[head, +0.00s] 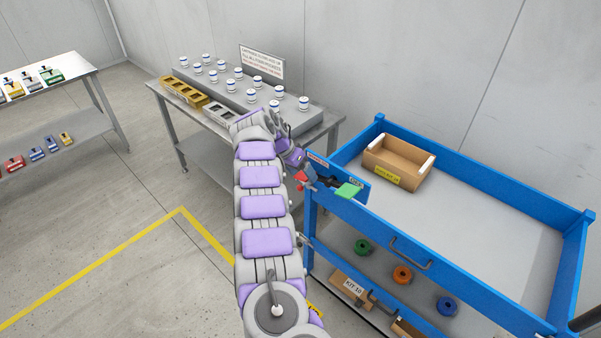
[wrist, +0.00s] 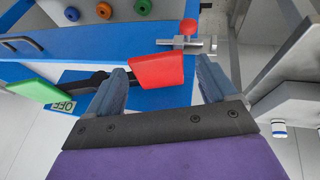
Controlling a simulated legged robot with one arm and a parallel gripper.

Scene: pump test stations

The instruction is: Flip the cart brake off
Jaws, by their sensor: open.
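The cart brake is a rocker on a blue plate (head: 337,172) at the near left corner of the blue cart (head: 478,180). Its red pedal (wrist: 156,76) and green pedal (wrist: 35,89) sit at opposite ends of a dark lever. The green pedal also shows in the head view (head: 348,190). A label reading OFF (wrist: 66,105) is beside the green end. My gripper (wrist: 161,66) is open, with the red pedal showing between its fingers. I cannot tell whether they touch it. In the head view my gripper partly covers the red end.
A cardboard box (head: 398,162) sits on the cart's top tray. Green, orange and blue rings (head: 402,274) lie on its lower shelf. A metal latch with a red knob (wrist: 188,27) is beside the brake. A bench with several white-capped jars (head: 231,85) stands behind.

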